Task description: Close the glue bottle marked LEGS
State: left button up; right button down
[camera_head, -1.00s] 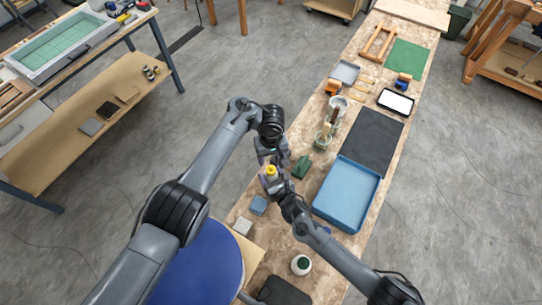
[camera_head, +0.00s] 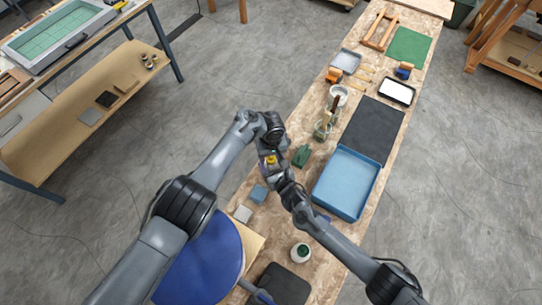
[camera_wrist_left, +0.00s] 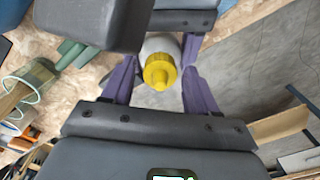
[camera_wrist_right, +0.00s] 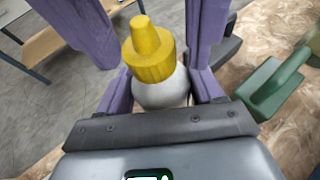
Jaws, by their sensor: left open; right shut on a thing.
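The glue bottle has a yellow cap (camera_head: 270,160) and shows between my two grippers above the bench in the head view. Its yellow cap also shows in the left wrist view (camera_wrist_left: 159,72) and the right wrist view (camera_wrist_right: 148,52), with a pale bottle body (camera_wrist_right: 162,90) below it. My right gripper (camera_wrist_right: 162,88) is shut on the bottle body, with purple fingers on both sides. My left gripper (camera_wrist_left: 158,85) is open, its purple fingers apart on either side of the cap, seemingly not touching it. No LEGS marking is readable.
A green block-like tool (camera_head: 301,156) lies just right of the grippers. A blue tray (camera_head: 347,182) stands further right, and a jar with brushes (camera_head: 324,130) stands beyond.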

pick_arm(q)
jog(key=shift+f, duration=0.2)
jog(key=shift+c, duration=0.3)
grip_shut()
jog(key=m, duration=0.5)
jog(key=shift+m, duration=0.3)
jog(key=m, duration=1)
jog(key=shift+m, duration=0.3)
jog(key=m, duration=0.5)
jog(key=shift+o, duration=1)
grip_release()
